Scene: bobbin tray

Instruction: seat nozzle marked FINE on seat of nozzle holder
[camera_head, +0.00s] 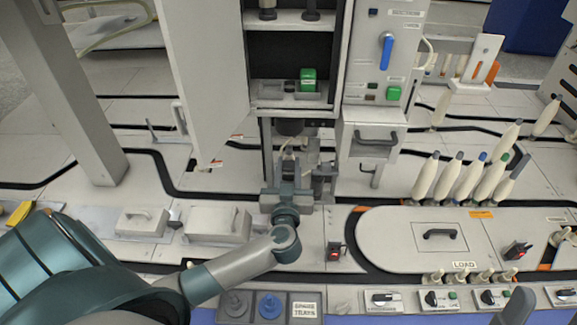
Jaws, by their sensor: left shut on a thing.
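My left gripper (291,172) reaches in from the bottom left and points away from me, at the foot of the open cabinet. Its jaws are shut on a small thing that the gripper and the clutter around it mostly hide. I cannot read any FINE mark on it. A dark cylindrical fitting (290,127) hangs under the cabinet just beyond the fingertips. I cannot tell whether it is the nozzle holder, or whether the held thing touches it. A grey bracket-like part (324,180) stands just right of the gripper.
The cabinet door (208,80) stands open on the left. A green block (308,80) sits on its shelf. Several cream bobbins (457,178) stand at the right. A tray with a grey knobbed piece (235,303) and a blue one (269,305) lies at the front.

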